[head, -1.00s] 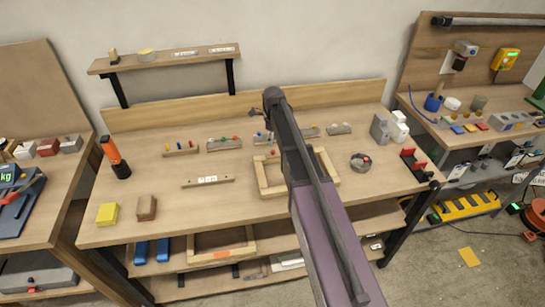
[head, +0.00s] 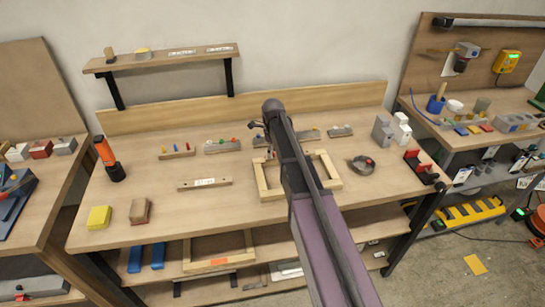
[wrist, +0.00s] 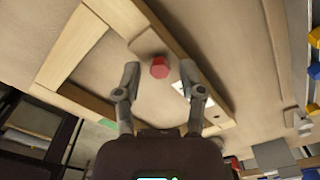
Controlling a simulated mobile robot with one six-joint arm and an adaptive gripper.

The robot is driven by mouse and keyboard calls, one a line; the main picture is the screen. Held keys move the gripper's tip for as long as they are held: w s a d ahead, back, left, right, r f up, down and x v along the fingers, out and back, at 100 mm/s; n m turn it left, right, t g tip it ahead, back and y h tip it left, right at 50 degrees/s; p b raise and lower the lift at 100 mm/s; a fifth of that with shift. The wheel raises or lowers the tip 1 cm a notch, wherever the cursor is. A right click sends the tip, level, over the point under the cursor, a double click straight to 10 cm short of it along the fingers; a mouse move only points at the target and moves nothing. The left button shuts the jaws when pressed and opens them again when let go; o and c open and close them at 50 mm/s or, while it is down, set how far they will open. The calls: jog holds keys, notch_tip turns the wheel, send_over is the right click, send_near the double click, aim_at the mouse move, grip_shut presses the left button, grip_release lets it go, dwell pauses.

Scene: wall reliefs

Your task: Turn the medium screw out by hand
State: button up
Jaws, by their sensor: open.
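In the wrist view a red six-sided head (wrist: 160,68) stands out between the fingertips of my open gripper (wrist: 160,82). The fingers are on either side of it and appear apart from it. I cannot tell its size class or the depth of the gap. It appears within the wooden frame (wrist: 62,55), close to a white label partly behind a finger. In the head view the wooden frame (head: 263,179) lies on the middle table, and my arm covers its middle. The red head and my fingertips are hidden there.
Small blocks with coloured pegs (head: 177,151) (head: 222,146) (head: 340,131) stand along the back. An orange-black tool (head: 108,158) stands left.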

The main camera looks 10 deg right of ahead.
grip_shut()
jog(key=n, duration=0.5)
dwell(0.5)
jog(key=shift+n, duration=0.4)
jog(key=shift+n, duration=2.3)
